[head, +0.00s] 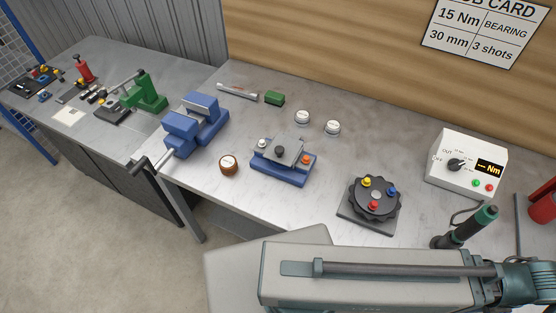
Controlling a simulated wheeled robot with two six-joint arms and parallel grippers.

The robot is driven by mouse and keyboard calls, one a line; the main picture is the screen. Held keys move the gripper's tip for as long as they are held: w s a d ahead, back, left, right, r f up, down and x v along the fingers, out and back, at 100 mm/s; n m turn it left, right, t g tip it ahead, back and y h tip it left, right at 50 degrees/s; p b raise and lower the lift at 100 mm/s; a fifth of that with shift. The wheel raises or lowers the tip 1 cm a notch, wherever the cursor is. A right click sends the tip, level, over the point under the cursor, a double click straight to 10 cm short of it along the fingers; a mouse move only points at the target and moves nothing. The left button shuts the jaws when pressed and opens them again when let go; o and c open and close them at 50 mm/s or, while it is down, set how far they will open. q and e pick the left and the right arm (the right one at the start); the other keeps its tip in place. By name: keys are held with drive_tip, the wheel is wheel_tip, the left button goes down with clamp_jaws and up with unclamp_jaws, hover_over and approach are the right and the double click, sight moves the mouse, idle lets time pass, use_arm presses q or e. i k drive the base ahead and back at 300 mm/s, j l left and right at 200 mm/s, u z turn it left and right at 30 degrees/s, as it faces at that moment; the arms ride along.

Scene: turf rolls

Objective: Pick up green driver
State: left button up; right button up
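The green driver (466,228) is a dark tool with a green band near its upper end. It stands at the right of the grey bench, in front of the torque controller, and leans in the picture with its top to the right. A thin dark cable or hook curves beside its top. Its lower end is close to the edge of my grey arm link (370,285), and I cannot tell whether part of it is hidden there. That arm link crosses the bottom right of the view. Neither gripper's fingers show.
The bench (330,210) holds a black round fixture (375,197), a blue fixture (283,160), a blue vise (196,120) and a white controller box (467,163). A red object (543,203) stands at the right edge. Clear bench lies between the fixtures.

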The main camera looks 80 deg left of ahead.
sight(488, 213)
drive_tip(key=k+l, duration=0.5)
drive_tip(key=k, duration=0.15)
drive_tip(key=u, duration=2.15)
drive_tip(key=i+j, duration=0.2)
drive_tip(key=i, duration=0.15)
drive_tip(key=i+j, duration=0.2)
drive_tip(key=i+z, duration=0.1)
drive_tip(key=z, duration=1.8)
